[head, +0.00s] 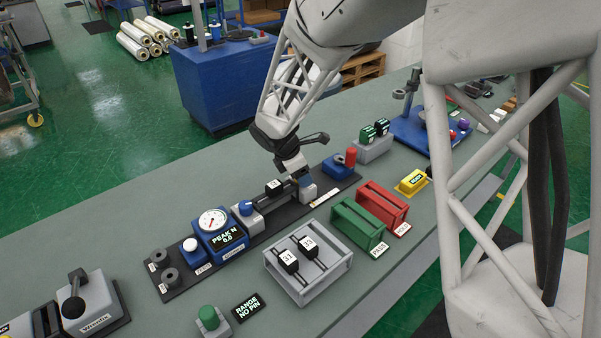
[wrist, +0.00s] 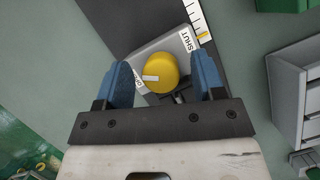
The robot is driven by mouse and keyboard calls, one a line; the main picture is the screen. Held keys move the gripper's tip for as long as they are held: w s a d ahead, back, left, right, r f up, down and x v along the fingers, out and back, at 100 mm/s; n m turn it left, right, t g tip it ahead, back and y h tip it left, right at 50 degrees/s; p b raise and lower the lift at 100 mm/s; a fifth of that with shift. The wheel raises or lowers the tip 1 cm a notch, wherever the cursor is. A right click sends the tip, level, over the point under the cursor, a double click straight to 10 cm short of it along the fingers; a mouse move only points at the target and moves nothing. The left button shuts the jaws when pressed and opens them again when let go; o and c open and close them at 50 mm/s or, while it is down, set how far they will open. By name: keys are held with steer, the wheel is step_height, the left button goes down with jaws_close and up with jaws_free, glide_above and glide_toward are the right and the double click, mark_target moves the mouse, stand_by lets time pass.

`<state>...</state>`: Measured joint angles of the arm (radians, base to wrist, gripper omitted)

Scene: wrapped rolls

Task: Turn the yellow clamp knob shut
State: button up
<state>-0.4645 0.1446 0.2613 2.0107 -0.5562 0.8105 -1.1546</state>
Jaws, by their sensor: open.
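The yellow clamp knob (wrist: 160,68) sits on a grey clamp block (wrist: 190,58) in the wrist view. Its white pointer mark faces left, toward a label partly hidden by my left finger and the knob. The SHUT label (wrist: 188,40) is at the knob's upper right. My gripper (wrist: 163,76) is open, with one blue finger on each side of the knob and a visible gap on both sides. In the head view my gripper (head: 306,181) is low over the grey block (head: 308,194), and the knob is hidden there.
A black pin in a fixture (head: 274,187) and a blue gauge (head: 218,234) share the dark base plate. A grey tray (head: 309,288) with two black pieces, a green PASS bin (head: 354,226) and a red bin (head: 385,203) stand close by.

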steer(key=shift+v, duration=3.95)
steer(key=shift+d, duration=0.1)
steer(key=m+y, duration=0.1)
steer(key=d+m+g+y, duration=0.1)
steer(key=m, duration=0.1)
steer(key=w+d+m+g+y, duration=0.1)
steer(key=y, duration=0.1)
steer(key=shift+w+d+r+m, duration=0.1)
steer(key=shift+d+r+m, duration=0.05)
steer(key=shift+r+m, duration=0.2)
steer(key=shift+f, duration=3.85)
